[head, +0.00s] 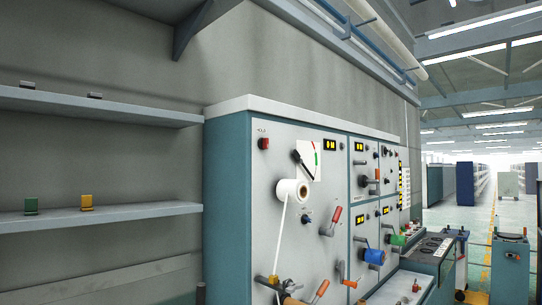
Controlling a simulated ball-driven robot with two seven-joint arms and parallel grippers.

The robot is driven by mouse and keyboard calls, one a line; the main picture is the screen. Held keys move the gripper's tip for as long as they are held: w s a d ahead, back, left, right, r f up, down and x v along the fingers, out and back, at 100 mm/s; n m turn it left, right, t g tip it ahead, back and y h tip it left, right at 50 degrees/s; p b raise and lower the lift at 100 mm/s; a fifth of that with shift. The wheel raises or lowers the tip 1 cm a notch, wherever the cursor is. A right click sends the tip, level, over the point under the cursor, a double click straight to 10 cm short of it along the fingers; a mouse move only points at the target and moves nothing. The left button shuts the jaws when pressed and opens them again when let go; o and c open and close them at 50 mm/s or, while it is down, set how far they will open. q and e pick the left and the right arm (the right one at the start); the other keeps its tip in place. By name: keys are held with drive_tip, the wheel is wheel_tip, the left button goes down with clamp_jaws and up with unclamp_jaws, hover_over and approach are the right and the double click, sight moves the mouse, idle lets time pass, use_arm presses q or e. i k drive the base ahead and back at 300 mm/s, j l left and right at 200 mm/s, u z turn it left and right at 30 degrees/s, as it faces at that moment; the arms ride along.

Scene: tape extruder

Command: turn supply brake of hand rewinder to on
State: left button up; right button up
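A large teal machine cabinet (228,190) with pale grey front panels stands right of centre. Its nearest panel (262,200) carries a white tape roll (291,190), a dial gauge (308,161), a red switch (264,143), a small blue knob (307,219) and a red-handled lever (331,221). A white strip runs down from the roll to a brass-coloured part (272,281) at the bottom edge. I cannot tell which part is the hand rewinder or its supply brake; labels are too small to read. Neither of my grippers is in view.
Further panels carry a blue roll (375,257) and a green roll (398,240). A low console (425,253) juts out at the right. An open aisle lies beyond.

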sight(263, 143)
drive_tip(key=i+l+u, duration=0.15)
drive_tip(key=u, duration=0.25)
drive_tip(key=i+l+u, duration=0.15)
drive_tip(key=u, duration=0.2)
drive_tip(key=l+u, duration=0.4)
drive_tip(key=i+j, duration=0.05)
drive_tip(key=j, duration=0.05)
